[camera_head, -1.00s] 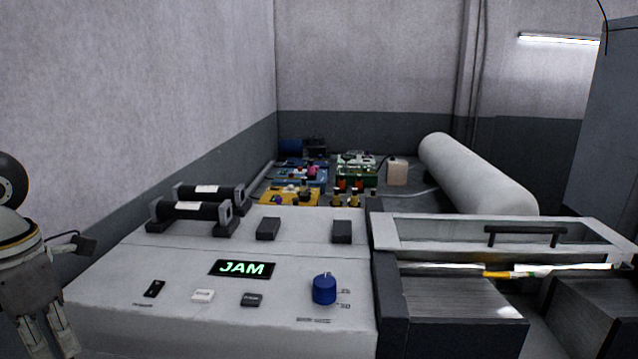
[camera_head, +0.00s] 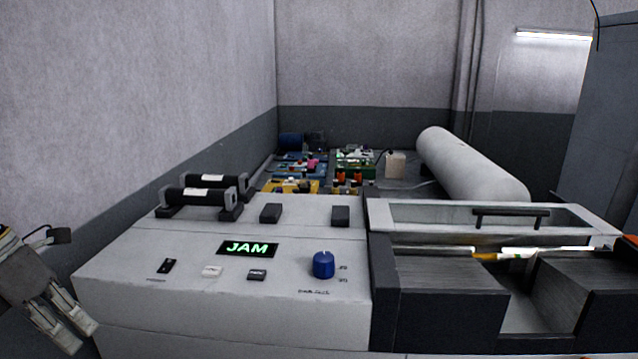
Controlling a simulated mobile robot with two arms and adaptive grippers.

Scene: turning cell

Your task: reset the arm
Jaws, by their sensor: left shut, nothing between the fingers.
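My left gripper (camera_head: 72,330) hangs at the lower left edge of the head view, left of the white control panel and apart from it. Its fingers point down and to the right, lie close together and hold nothing. Most of my left arm is out of the picture. My right gripper is not in view.
The white panel (camera_head: 130,278) has a display (camera_head: 247,249) reading JAM, a blue knob (camera_head: 323,264) and small switches. A dark-framed tray unit (camera_head: 450,322) with a handle is at right, a large white roll (camera_head: 470,165) behind.

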